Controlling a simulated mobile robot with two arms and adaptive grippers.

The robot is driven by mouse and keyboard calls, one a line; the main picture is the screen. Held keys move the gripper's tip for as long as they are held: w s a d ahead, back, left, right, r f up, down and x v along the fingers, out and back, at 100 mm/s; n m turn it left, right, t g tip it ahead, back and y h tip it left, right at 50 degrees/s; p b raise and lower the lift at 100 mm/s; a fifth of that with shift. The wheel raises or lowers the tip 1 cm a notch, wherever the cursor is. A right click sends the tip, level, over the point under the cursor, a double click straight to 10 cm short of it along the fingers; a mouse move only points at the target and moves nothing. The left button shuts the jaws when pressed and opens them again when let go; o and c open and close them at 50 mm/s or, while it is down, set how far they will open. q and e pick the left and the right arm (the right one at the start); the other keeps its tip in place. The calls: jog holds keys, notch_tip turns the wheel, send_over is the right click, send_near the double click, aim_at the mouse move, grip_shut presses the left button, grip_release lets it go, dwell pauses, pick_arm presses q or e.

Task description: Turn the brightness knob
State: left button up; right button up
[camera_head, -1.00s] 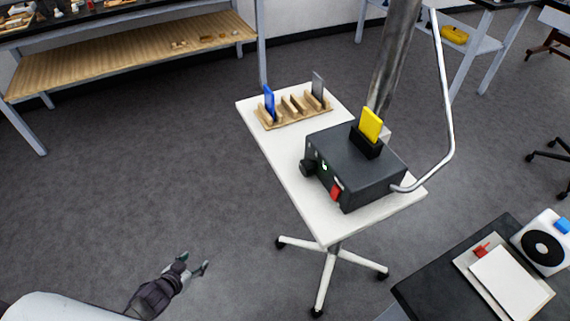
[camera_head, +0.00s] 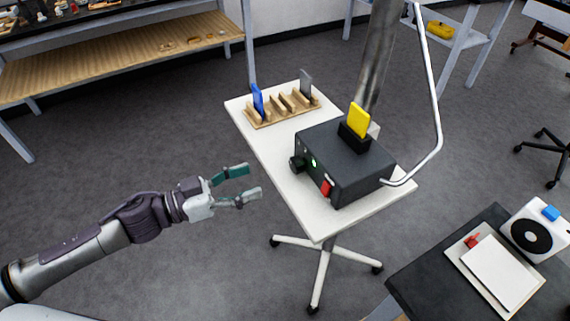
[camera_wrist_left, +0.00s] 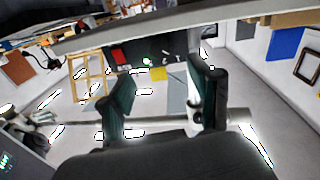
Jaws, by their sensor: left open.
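The brightness knob is most likely the black round knob (camera_head: 297,164) on the front of a dark grey box (camera_head: 330,148). The box stands on a small white table (camera_head: 270,150) and has a green light and a red switch (camera_head: 327,187). A yellow plate (camera_head: 359,120) stands upright in a black holder on top. My left gripper (camera_head: 254,182) is open and empty, left of the knob and apart from it, its fingers pointing toward the box.
A wooden rack (camera_head: 280,108) with a blue and a grey plate stands on the table's far left part. A metal column (camera_head: 381,60) and a bent tube (camera_head: 437,100) rise by the box. A dark table (camera_head: 440,265) is at lower right. Floor left of the table is clear.

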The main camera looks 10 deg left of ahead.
aim_at(293, 166)
pick_arm(q)
jog(key=p+x, duration=0.1)
jog(key=x, duration=0.8)
jog(key=shift+p, duration=0.35)
jog(key=c, duration=1.1)
jog(key=shift+r+m+p, duration=0.2)
jog(key=shift+m+p, duration=0.95)
jog(key=shift+m, duration=0.15)
jog(key=shift+c, duration=0.2)
jog(key=shift+m+p, duration=0.55)
jog(key=shift+m, duration=0.55)
jog(key=shift+s+f+m+p, duration=0.1)
jog(key=shift+m+p, duration=0.25)
jog(key=shift+m, duration=0.55)
